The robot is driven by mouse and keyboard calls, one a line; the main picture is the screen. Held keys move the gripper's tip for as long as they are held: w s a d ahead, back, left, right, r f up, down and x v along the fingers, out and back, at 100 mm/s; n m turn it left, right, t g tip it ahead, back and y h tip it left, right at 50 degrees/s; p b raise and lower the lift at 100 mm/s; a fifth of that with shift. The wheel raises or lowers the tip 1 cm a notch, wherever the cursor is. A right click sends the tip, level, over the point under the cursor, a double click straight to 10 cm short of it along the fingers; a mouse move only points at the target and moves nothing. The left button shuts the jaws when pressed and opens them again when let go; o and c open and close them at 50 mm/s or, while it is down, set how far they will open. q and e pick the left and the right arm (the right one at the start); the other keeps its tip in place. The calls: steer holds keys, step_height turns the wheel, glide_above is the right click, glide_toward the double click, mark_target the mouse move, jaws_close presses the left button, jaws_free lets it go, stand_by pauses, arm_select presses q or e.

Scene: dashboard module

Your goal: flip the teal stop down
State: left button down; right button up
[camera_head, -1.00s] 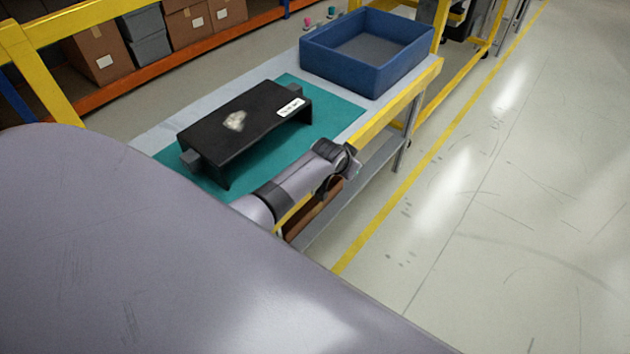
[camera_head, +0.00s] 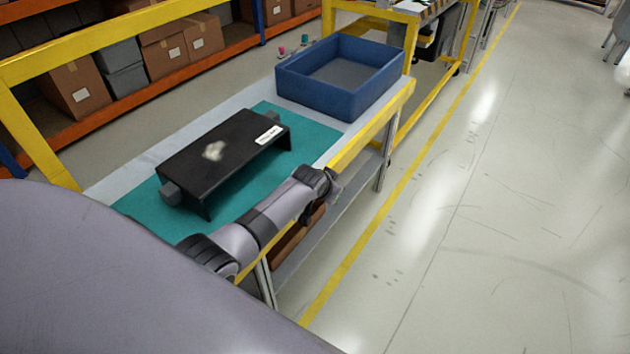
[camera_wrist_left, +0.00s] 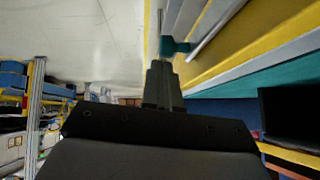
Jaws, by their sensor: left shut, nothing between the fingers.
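A small teal piece (camera_wrist_left: 175,46), which looks like the teal stop, sits beside grey rails along the table edge in the left wrist view. Whether it stands up or lies down I cannot tell. My left gripper (camera_wrist_left: 162,68) is shut and empty, its fingertips just below the teal piece in that picture. Whether they touch it I cannot tell. In the head view my arm reaches along the table's front edge; its fingertips and the stop are not clearly seen there. My right gripper is not in view.
A black dashboard module (camera_head: 225,155) stands on a teal mat (camera_head: 320,140) on the table. A blue bin (camera_head: 340,95) stands at the table's far end. A yellow rail (camera_head: 370,125) runs along the front edge. The floor to the right is clear.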

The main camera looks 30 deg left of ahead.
arm_select(q)
steer(key=s+d+r+p, duration=0.1)
steer(key=s+r+p, duration=0.2)
steer(key=r, duration=0.8)
steer(key=shift+s+r+p, duration=0.35)
steer(key=shift+s+p, duration=0.05)
steer(key=shift+s, duration=0.7)
steer(key=s+d+f+h, duration=0.1)
steer(key=s+d+f, duration=0.1)
steer(key=s, duration=0.7)
steer(key=s+d+f+t+h, duration=0.1)
steer(key=s+d+f, duration=0.1)
steer(key=s, duration=0.6)
steer(key=s+d+f+t+h, duration=0.1)
steer(key=s+d+f, duration=0.2)
steer(key=s, duration=0.6)
steer(key=shift+s+d+m, duration=0.35)
steer(key=shift+d+m, duration=0.05)
steer(key=shift+d, duration=0.15)
steer(key=shift+f, duration=0.15)
